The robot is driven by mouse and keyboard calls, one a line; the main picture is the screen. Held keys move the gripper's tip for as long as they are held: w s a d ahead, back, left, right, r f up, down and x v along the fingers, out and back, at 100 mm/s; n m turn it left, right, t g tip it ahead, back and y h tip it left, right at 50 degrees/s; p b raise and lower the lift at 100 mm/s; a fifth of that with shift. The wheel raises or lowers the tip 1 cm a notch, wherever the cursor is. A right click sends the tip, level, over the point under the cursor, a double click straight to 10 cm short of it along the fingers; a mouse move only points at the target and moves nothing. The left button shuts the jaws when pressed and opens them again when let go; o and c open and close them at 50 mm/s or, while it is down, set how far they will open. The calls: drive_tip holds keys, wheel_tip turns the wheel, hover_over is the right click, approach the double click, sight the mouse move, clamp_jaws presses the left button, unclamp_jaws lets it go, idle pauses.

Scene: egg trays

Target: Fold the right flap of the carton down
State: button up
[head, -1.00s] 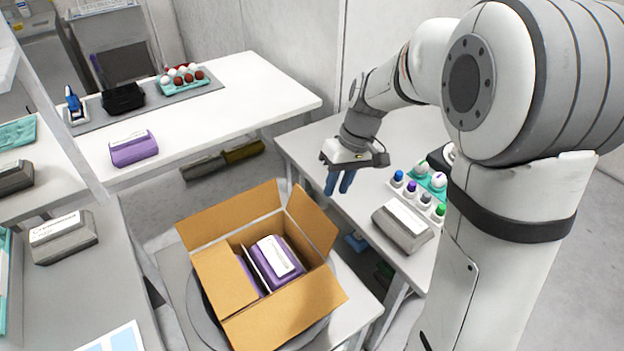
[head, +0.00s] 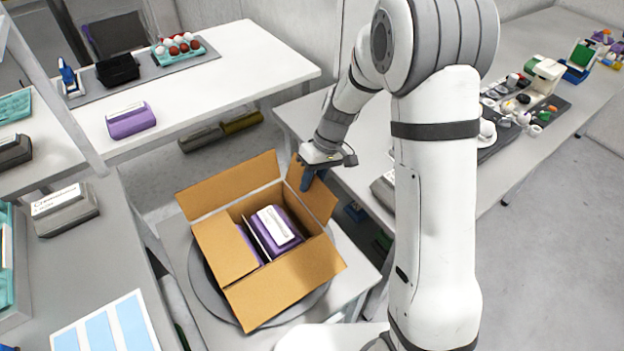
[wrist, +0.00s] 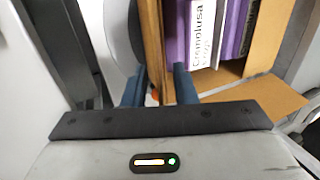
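The brown carton (head: 210,205) stands open-topped with purple egg boxes (head: 275,226) inside. Its right flap (head: 318,203) stands up and leans outward. My gripper (head: 308,182) is at the top edge of that flap, its blue fingers overlapping it in the head view. In the wrist view the two fingers of my gripper (wrist: 158,88) are apart, with a brown cardboard edge (wrist: 151,45) running down towards the gap between them. I cannot tell whether they touch the flap. The far flap also stands up; the left flap (head: 222,250) lies over part of the opening.
The carton rests on a round grey turntable (head: 205,290) on a small table. A white table (head: 230,70) with a purple box (head: 130,120) and an egg tray is behind. A grey box (head: 65,213) stands on the left bench. Another bench runs along the right.

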drive_tip(key=shift+c, duration=0.3)
clamp_jaws()
idle(1.1)
